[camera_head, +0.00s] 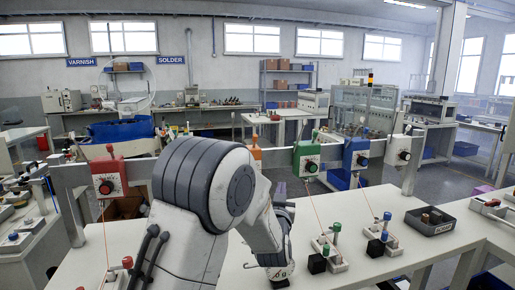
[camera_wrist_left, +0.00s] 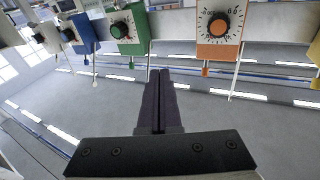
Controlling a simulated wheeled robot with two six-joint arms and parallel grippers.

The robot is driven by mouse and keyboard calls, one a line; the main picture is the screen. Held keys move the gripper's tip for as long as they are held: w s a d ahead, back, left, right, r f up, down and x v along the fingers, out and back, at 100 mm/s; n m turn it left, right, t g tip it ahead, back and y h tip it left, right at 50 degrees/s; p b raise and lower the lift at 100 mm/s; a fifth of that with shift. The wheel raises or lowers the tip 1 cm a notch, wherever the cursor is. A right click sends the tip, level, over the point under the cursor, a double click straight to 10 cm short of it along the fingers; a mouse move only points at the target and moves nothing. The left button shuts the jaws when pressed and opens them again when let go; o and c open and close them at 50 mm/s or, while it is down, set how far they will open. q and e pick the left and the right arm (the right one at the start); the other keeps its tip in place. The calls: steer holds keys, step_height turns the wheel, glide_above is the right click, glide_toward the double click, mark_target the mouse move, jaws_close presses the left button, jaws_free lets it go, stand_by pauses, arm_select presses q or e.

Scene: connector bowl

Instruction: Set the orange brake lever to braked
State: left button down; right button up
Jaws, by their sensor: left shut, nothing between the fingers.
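The orange brake box (camera_head: 256,154) is mounted on the grey rail, partly hidden behind my left arm in the head view. In the left wrist view the orange box (camera_wrist_left: 219,52) shows its dial, a small orange-tipped piece (camera_wrist_left: 205,71) and a thin white rod (camera_wrist_left: 235,78) projecting from its lower edge. I cannot tell which is the lever or its setting. My left gripper (camera_wrist_left: 159,72) is shut and empty, its dark fingertips between the green and orange boxes and apart from both. It is small and mostly hidden in the head view (camera_head: 281,188).
A green box (camera_head: 307,158), a blue box (camera_head: 356,154) and a red box (camera_head: 108,177) share the rail. Cords run down to connectors on the white table. A dark tray (camera_head: 431,227) sits at the right. The table's middle right is partly clear.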

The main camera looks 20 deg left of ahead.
mark_target(255, 139)
arm_select(q)
steer(key=a+r+n+t+y, duration=0.2)
steer(key=a+r+y, duration=0.1)
steer(key=a+y, duration=0.2)
steer(key=shift+s+a, duration=0.2)
steer(key=shift+a, duration=0.95)
steer(key=p+x, duration=0.6)
steer(key=x, duration=0.7)
steer(key=shift+r+p, duration=0.25)
steer(key=shift+p, duration=0.1)
steer(key=shift+w+a, duration=0.15)
steer(key=shift+w, duration=0.25)
steer(key=shift+r, duration=0.1)
